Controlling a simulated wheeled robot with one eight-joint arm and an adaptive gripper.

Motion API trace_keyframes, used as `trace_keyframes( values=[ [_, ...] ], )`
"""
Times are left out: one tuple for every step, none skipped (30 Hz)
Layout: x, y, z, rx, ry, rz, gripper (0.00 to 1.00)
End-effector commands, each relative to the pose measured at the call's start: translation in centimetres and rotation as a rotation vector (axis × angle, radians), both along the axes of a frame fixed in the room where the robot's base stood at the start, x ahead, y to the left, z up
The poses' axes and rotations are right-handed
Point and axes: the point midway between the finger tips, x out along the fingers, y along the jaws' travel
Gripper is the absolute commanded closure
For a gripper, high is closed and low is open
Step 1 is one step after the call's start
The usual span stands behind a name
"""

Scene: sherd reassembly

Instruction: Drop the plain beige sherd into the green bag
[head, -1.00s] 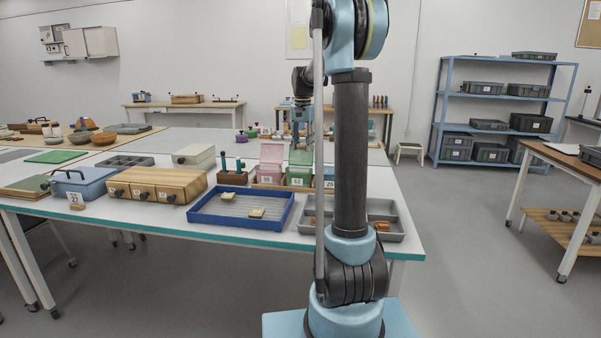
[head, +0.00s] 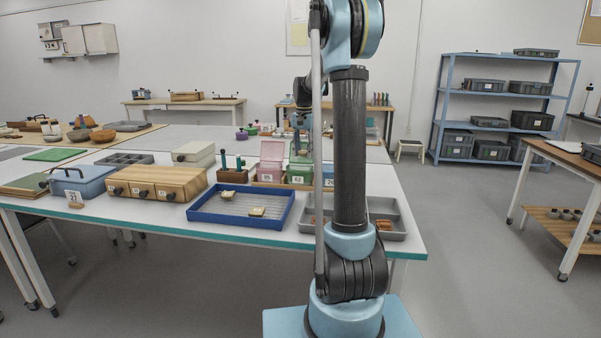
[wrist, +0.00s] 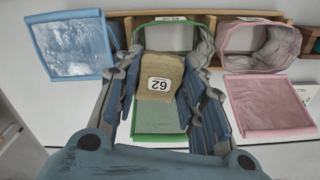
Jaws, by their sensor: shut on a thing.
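My gripper (wrist: 160,78) is shut on a plain beige sherd (wrist: 172,66) that carries a white label reading 62. In the wrist view the sherd hangs in front of the green bag (wrist: 165,37), between its open mouth and its green flap (wrist: 160,119), and hides part of both. Whether it is inside the mouth I cannot tell. In the head view the green bag (head: 300,175), labelled 62, stands on the table under my gripper (head: 298,143), whose fingers are too small to make out there.
A pink bag (head: 269,172) and a blue bag (head: 328,176) flank the green one; the pink bag (wrist: 262,40) and blue bag (wrist: 70,45) also show in the wrist view. A blue tray (head: 200,217) with two light pieces and a grey tray (head: 398,234) lie nearer.

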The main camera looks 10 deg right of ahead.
Motion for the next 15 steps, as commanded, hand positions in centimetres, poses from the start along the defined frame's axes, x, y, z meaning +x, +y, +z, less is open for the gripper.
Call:
trace_keyframes(
  values=[
    [0.00, 0.04, -0.05, 0.000, 0.000, 0.001, 0.87],
    [0.00, 0.07, -0.06, 0.000, 0.000, 0.001, 0.87],
    [0.00, 0.11, -0.07, 0.000, 0.000, 0.001, 0.87],
    [0.00, 0.13, -0.06, 0.000, 0.000, 0.002, 0.87],
    [0.00, 0.14, -0.06, 0.000, 0.000, 0.002, 0.87],
    [0.01, 0.17, -0.06, 0.000, 0.000, 0.002, 0.87],
    [0.00, 0.19, -0.06, 0.000, 0.000, 0.002, 0.87],
    [0.00, 0.20, -0.05, 0.000, 0.000, 0.002, 0.58],
    [0.00, 0.22, -0.05, 0.000, 0.000, 0.003, 0.49],
    [-0.01, 0.22, -0.05, 0.000, 0.000, 0.003, 0.43],
    [-0.01, 0.23, -0.05, 0.000, 0.000, 0.003, 0.40],
    [-0.01, 0.24, -0.04, 0.000, 0.000, 0.003, 0.40],
    [-0.01, 0.24, -0.04, 0.000, 0.000, 0.003, 0.40],
    [-0.01, 0.24, -0.04, 0.000, 0.000, 0.003, 0.40],
    [-0.01, 0.24, -0.04, 0.000, 0.000, 0.003, 0.40]
  ],
)
